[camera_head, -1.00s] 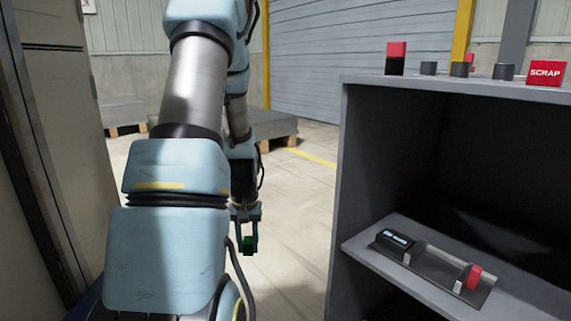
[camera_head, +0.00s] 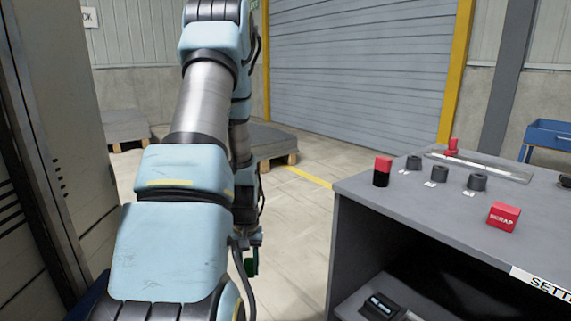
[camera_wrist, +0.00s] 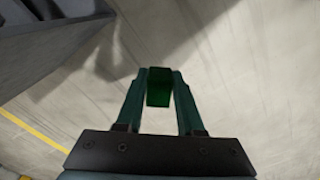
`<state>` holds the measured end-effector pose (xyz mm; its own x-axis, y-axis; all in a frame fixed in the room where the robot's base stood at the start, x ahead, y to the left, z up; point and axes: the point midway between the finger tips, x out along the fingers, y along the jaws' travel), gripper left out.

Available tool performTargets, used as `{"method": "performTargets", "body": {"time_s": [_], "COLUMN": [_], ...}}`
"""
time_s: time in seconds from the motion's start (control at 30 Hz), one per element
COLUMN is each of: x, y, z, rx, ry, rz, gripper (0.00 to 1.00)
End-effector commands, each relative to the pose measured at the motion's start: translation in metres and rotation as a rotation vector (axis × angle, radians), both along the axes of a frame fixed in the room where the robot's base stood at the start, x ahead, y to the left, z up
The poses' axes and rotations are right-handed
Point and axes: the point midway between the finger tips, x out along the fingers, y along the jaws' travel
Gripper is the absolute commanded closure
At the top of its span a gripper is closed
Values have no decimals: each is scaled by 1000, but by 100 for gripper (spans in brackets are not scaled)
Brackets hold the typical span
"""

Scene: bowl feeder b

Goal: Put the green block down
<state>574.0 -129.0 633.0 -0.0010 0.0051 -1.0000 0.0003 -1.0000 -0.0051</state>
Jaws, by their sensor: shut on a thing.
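My gripper (camera_wrist: 159,92) is shut on the green block (camera_wrist: 159,87), which sits between its two fingertips in the wrist view. Below the block that view shows only bare concrete floor. In the head view the green block (camera_head: 251,262) is a small dark green patch at the end of my arm, left of the bench. My arm hides part of my gripper there, and the block hangs in the air beside the bench, apart from it.
The grey bench (camera_head: 365,191) stands at the right. On its top are a red-and-black block (camera_head: 382,171), several dark cylinders (camera_head: 475,182), a red SCRAP block (camera_head: 503,216) and a flat metal strip (camera_head: 490,166). A device (camera_head: 380,306) sits on the lower shelf. Bare top remains around these.

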Motion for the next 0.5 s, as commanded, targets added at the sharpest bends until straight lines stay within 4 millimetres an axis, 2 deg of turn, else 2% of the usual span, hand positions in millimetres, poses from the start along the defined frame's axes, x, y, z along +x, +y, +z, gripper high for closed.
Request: {"method": "performTargets", "body": {"time_s": [0.03,0.2,0.33,0.5], "x": [-1,-5,-7,-9], "y": [0,0,-1,-1], "z": [22,52,70,84], "rx": [0,-2,-3,-5], "ry": [1,1,1,0], "rz": [0,0,0,0], "gripper": [100,100,100,100]}}
